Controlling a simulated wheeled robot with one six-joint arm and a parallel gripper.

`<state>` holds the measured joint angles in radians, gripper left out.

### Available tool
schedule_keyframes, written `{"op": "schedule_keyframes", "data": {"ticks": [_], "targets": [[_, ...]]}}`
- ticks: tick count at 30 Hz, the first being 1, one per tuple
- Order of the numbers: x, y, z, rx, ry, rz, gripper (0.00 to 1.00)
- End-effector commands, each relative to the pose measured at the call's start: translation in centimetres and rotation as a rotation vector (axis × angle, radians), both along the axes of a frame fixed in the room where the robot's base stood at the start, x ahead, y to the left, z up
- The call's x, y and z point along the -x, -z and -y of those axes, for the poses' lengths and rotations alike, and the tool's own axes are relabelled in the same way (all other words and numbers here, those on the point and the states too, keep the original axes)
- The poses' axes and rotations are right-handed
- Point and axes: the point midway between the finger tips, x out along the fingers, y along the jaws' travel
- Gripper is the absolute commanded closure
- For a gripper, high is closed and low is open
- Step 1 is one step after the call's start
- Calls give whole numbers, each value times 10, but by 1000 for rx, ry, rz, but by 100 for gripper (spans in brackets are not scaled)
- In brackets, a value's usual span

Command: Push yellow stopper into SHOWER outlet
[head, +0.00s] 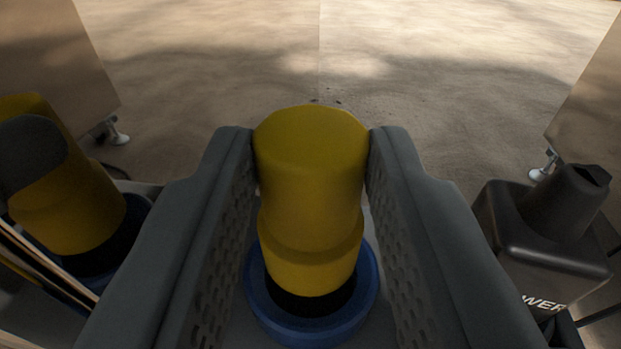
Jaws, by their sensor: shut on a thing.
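A yellow stopper (310,190) stands upright in the middle of the head view. My gripper (312,150) is shut on its upper part, with one dark grey finger on each side. The stopper has a wider yellow collar lower down. Below the collar is a dark band, surrounded by a blue ring (262,312). I cannot tell whether the ring belongs to the stopper or to an outlet, or how deep the stopper sits. A black housing (545,235) at the right carries white letters, of which only "WER" shows. No full SHOWER label is readable.
A second yellow piece (75,215) with a dark grey patch stands at the left, also in a blue ring. Thin pale strips lie at the lower left. Panels with small feet stand at both sides. The brown floor beyond is open.

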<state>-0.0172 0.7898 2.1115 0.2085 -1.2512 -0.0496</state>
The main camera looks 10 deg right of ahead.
Motion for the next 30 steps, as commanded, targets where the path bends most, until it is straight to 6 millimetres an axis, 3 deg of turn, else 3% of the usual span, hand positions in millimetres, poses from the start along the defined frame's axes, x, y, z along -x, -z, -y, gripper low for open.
{"op": "schedule_keyframes", "data": {"ticks": [30], "targets": [[0,16,0,0,0,-1,97]]}}
